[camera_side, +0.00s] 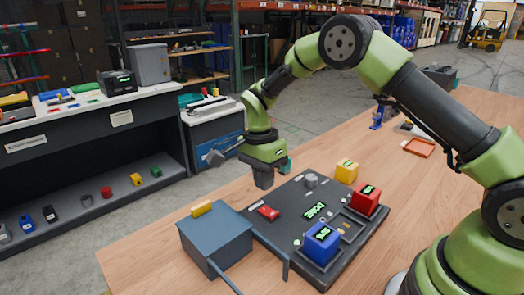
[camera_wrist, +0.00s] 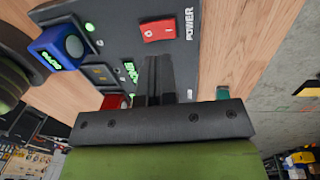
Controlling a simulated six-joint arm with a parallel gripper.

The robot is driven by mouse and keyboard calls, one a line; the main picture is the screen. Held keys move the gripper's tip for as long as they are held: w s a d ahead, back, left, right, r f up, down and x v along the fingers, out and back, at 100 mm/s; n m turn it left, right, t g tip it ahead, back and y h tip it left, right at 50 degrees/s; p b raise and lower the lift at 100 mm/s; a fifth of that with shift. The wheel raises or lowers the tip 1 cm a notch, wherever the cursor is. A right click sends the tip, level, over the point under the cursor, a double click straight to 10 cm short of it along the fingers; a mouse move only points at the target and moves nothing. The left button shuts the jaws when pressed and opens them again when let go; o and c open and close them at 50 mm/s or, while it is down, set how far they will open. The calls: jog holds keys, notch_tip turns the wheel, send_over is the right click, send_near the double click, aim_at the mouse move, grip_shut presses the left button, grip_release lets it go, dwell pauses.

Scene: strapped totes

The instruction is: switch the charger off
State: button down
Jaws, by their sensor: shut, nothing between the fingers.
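The charger is a dark flat board (camera_side: 292,226) on the wooden table. A red rocker switch (camera_side: 268,212) sits near its left side; in the wrist view the switch (camera_wrist: 159,31) shows 0 and 1 beside the word POWER. I cannot tell which side is pressed in. A green display (camera_side: 315,210) reads DONE. A blue battery block (camera_side: 321,243) and a red one (camera_side: 366,200) sit in bays with lit green displays. My gripper (camera_side: 264,186) is shut and empty above the board's far left edge; in the wrist view its fingertips (camera_wrist: 159,58) point toward the switch, apart from it.
An orange tray (camera_side: 419,147) lies farther back. Shelving stands at left.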

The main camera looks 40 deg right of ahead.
aim_at(272, 213)
notch_tip(272, 213, up, 8)
jog(key=w, duration=0.1)
dwell(0.4)
jog(key=shift+s+r, duration=0.1)
jog(key=shift+s, duration=0.6)
jog(key=f, duration=0.4)
jog(key=s+f, duration=0.1)
jog(key=f, duration=0.9)
jog(key=shift+s, duration=0.35)
jog(key=shift+s+f, duration=0.1)
jog(key=shift+f, duration=0.15)
